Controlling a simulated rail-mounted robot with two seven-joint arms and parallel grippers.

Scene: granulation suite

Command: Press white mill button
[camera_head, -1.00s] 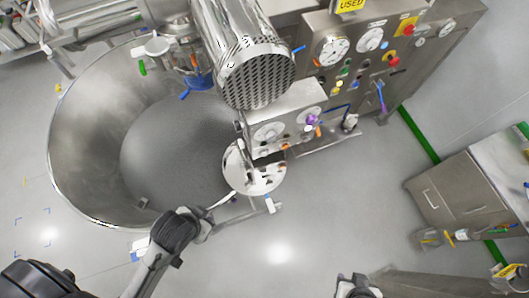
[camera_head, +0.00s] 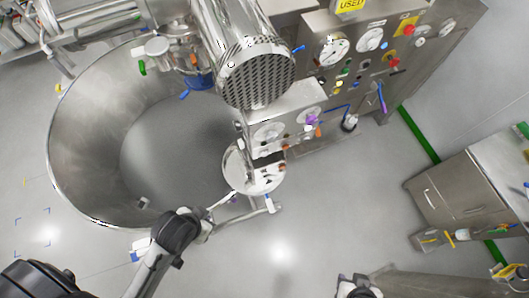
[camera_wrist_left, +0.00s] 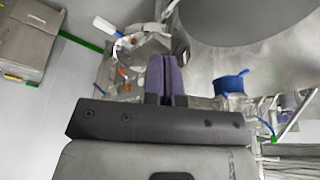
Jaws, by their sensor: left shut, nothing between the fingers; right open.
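The mill's control box (camera_head: 288,122), a steel box with dials and small coloured knobs, sits below the perforated steel drum in the head view. I cannot single out its white button with certainty; small pale spots show on the box. My left arm reaches from the lower left toward the box, and its fingertips are not clear there. In the left wrist view my left gripper (camera_wrist_left: 165,78) has its purple fingers together, empty, pointing toward steel equipment. Its contact with anything cannot be told. My right gripper (camera_head: 356,286) is open at the bottom edge, away from the mill.
A large open steel bowl (camera_head: 75,165) stands left of the mill. A round steel plate (camera_head: 240,178) is below the box. The larger control panel (camera_head: 355,65) is behind, with gauges and coloured buttons. A steel cabinet (camera_head: 455,200) is at right. The middle floor is clear.

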